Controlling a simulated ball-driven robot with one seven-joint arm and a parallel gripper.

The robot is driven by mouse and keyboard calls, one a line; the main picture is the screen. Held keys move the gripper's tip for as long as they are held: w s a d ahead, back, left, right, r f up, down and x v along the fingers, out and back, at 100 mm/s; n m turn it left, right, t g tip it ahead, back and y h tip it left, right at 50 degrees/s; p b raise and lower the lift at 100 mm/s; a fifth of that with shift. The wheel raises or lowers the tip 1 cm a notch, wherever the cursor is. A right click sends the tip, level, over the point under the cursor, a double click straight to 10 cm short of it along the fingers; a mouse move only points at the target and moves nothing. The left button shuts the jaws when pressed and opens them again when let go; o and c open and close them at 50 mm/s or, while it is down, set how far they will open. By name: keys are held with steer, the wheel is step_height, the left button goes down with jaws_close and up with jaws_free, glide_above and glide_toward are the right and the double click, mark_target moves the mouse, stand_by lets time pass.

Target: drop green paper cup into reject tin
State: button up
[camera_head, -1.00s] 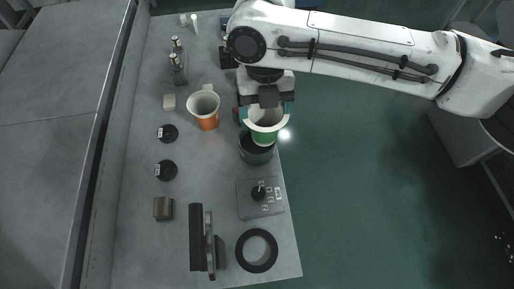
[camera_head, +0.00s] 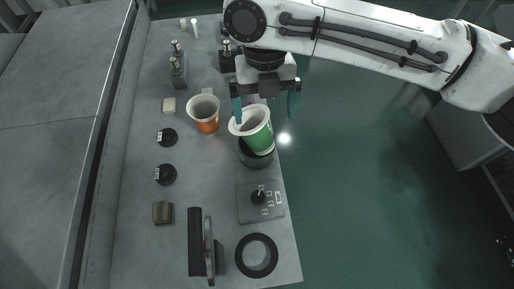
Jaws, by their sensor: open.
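The green paper cup (camera_head: 258,135) with a white rim leans tilted to the left, its lower part in the mouth of the dark reject tin (camera_head: 256,159). How deep the cup sits in the tin is hidden. My gripper (camera_head: 266,112) is open above the cup, one teal-tipped finger near the cup's left rim and the other well to its right. The fingers look apart from the cup on the right; contact on the left cannot be told.
An orange cup (camera_head: 206,114) stands left of the tin. A joystick box (camera_head: 261,202), a black ring (camera_head: 257,255) and a dark upright bracket (camera_head: 196,241) lie nearer. Black discs (camera_head: 165,174) sit at the left. The table's right edge is close to the tin.

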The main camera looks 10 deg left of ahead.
step_height(320, 180, up, 8)
steer(key=w, duration=0.1)
steer(key=shift+a+f, duration=0.15)
steer(key=shift+f, duration=0.05)
stand_by(0.4)
